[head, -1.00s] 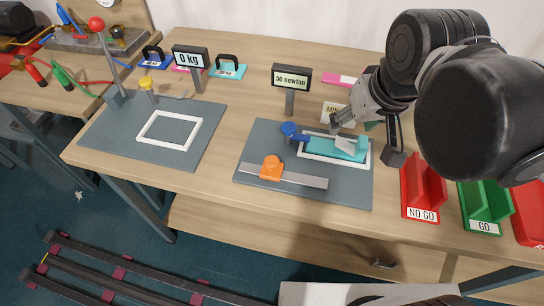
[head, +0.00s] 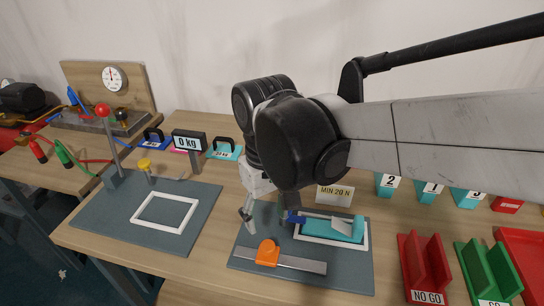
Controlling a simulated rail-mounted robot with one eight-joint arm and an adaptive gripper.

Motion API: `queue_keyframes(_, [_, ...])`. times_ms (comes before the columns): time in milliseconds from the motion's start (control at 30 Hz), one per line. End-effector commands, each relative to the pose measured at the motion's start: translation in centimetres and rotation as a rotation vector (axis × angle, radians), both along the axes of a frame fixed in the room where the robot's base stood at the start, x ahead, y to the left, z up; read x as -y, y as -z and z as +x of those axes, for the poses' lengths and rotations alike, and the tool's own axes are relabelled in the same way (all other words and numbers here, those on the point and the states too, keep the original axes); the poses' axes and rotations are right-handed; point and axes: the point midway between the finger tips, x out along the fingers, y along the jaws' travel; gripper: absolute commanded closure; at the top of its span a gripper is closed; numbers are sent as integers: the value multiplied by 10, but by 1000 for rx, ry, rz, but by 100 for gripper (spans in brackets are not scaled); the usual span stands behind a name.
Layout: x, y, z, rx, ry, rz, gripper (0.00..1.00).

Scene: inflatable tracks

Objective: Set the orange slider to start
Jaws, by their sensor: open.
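The orange slider (head: 267,253) sits on a grey metal rail (head: 298,262) on the front part of the right-hand grey board (head: 345,279). It stands left of the rail's middle. My gripper (head: 248,221) is open and empty, behind and a little left of the orange slider, apart from it. Part of the gripper is hidden by my arm. A teal piece with a pale wedge (head: 335,228) lies in a white frame on the same board, to the right of my gripper. A blue knob (head: 295,217) is at its left end, partly hidden.
A "MIN 20 N" sign (head: 334,195) stands behind the board. Red NO GO (head: 424,268) and green GO (head: 487,272) holders stand at the right. Another grey board (head: 115,228) with a white frame and red-topped lever (head: 103,111) is at the left. My arm hides the newton display.

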Motion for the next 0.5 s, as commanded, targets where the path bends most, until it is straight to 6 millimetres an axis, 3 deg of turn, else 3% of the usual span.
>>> queue_keyframes(200, [0,44,0,1,1,1,53])
queue_keyframes(500, [0,88,0,1,1,1,53])
